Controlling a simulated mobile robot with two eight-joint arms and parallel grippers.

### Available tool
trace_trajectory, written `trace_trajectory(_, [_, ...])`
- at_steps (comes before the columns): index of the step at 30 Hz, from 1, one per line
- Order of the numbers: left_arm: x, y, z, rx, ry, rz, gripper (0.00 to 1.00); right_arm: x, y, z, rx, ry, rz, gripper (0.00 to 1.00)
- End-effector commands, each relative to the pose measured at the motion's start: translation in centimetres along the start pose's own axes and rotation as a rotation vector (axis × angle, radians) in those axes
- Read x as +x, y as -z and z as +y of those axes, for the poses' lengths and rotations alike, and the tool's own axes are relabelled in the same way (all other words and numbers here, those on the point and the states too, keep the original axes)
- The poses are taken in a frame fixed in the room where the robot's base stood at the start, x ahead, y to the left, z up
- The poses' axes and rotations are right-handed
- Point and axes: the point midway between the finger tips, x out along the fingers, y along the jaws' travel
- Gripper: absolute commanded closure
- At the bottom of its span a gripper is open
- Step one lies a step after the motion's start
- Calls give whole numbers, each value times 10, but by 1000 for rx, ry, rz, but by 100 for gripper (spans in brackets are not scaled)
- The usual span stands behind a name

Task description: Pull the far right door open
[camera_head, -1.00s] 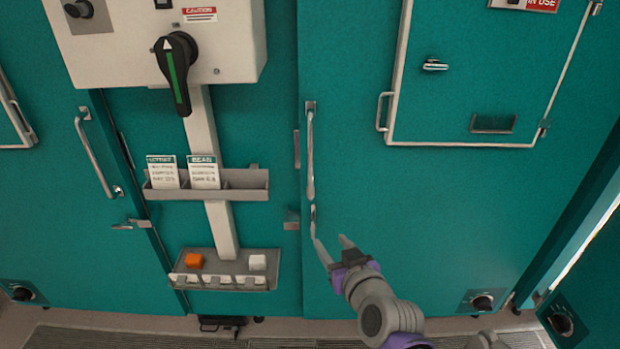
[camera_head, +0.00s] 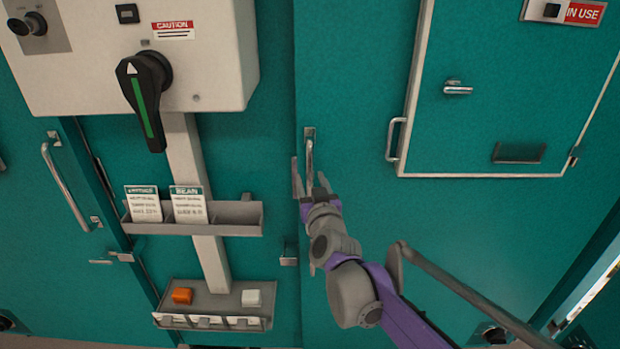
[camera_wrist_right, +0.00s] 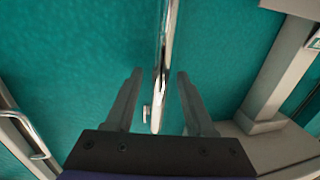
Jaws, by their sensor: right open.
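A large teal door (camera_head: 350,60) fills the middle and right of the head view. Its upright metal bar handle (camera_head: 309,152) is near its left edge. My right gripper (camera_head: 303,176) is open at the handle, its fingers pointing up and covering the lower part of the bar. In the right wrist view, the shiny handle bar (camera_wrist_right: 166,50) runs between the two spread fingers of the gripper (camera_wrist_right: 158,75). Whether a finger touches the bar cannot be told. The door looks closed. My left gripper is not in view.
A small hatch (camera_head: 500,120) with its own handle (camera_head: 395,139) is set in the door. Left stand a control box (camera_head: 215,75) with a black-green lever, a card holder (camera_head: 237,216) and a button tray (camera_head: 228,296). Another door handle (camera_head: 68,187) is farther left.

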Motion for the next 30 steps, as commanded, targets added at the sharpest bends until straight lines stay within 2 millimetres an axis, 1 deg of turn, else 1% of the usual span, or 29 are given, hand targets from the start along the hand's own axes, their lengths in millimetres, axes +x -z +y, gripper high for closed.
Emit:
trace_trajectory(1, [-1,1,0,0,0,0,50,4,0,0,0,0,0,45])
trace_trajectory(4, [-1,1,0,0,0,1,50,8,0,0,1,0,0,45])
trace_trajectory(12, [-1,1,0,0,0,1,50,9,-1,0,1,0,-1,45])
trace_trajectory(14, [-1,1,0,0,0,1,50,9,-1,0,1,0,-1,56])
trace_trajectory(15, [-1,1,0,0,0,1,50,8,-1,0,1,0,-1,64])
trace_trajectory(17, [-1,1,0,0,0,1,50,8,-1,0,1,0,-1,74])
trace_trajectory(21, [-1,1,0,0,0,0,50,8,0,0,1,0,-1,100])
trace_trajectory(30, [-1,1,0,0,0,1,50,8,0,0,1,0,-1,100])
